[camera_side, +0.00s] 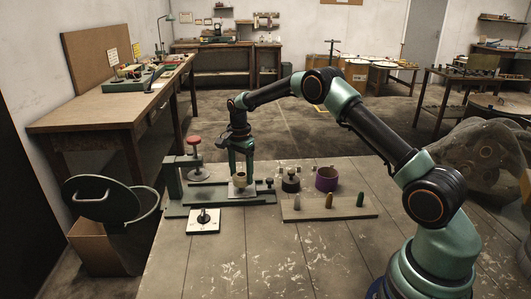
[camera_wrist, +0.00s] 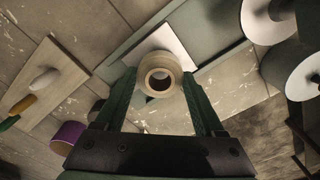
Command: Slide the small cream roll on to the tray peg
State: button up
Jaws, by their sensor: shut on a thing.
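My gripper (camera_side: 240,176) is shut on the small cream roll (camera_side: 239,181), holding it upright between its green fingers above the green bench fixture. In the wrist view the roll (camera_wrist: 160,72) sits between the fingertips, its round hole facing the camera. A pale square plate (camera_wrist: 168,38) shows beyond the roll; whether a peg stands there is hidden. The roll is apart from that peg.
A red-knobbed post (camera_side: 194,142) stands left of my gripper. A dark round piece (camera_side: 291,184) and a purple roll (camera_side: 326,179) stand to the right. A board (camera_side: 300,211) holds several coloured pegs in front of them. The bench front is clear.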

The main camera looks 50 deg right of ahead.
notch_tip(320, 180, up, 4)
jog(key=shift+w+r, duration=0.1)
jog(key=shift+r, duration=0.2)
notch_tip(320, 180, down, 6)
jog(key=shift+f, duration=0.2)
jog(key=o, duration=1.3)
jog(key=shift+o, duration=0.2)
jog(key=shift+r, duration=0.1)
notch_tip(320, 180, up, 7)
dwell(0.6)
